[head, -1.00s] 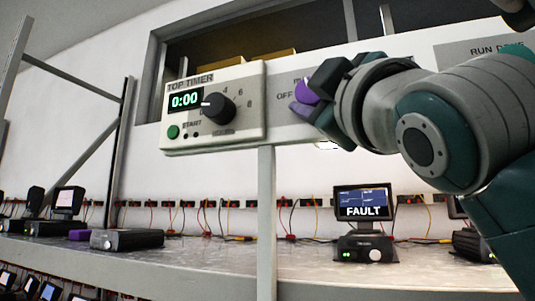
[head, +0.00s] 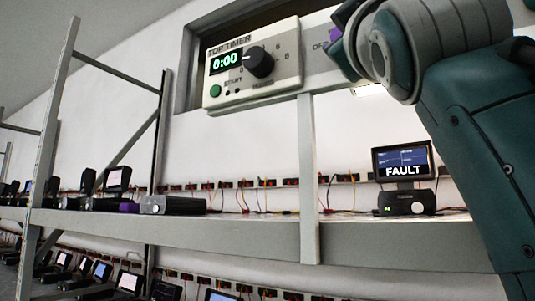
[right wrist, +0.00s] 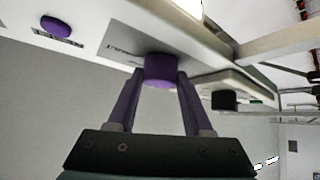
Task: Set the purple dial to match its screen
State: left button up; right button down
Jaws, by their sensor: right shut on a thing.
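The purple dial (right wrist: 160,70) is on the pale control panel, between the two fingers of my right gripper (right wrist: 158,88) in the right wrist view. The gripper is shut on it. In the head view, my right gripper (head: 345,45) is at the top, at the panel. My gripper and arm hide most of the dial there, and its pointer and scale cannot be read. A screen on the TOP TIMER unit (head: 289,82) reads 0:00 (head: 225,63), beside a black knob (head: 259,63). No screen shows clearly next to the purple dial. My left gripper is not in view.
A second purple knob (right wrist: 55,26) is on the panel in the right wrist view. A green button (head: 215,91) is on the timer. Below, a monitor (head: 403,161) reading FAULT stands on the shelf (head: 400,238), with several devices to the left. A grey post (head: 308,180) rises to the panel.

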jog(key=shift+c, duration=1.6)
grip_release()
jog(key=b+v, duration=0.6)
jog(key=v, duration=0.4)
jog(key=shift+w+f, duration=0.1)
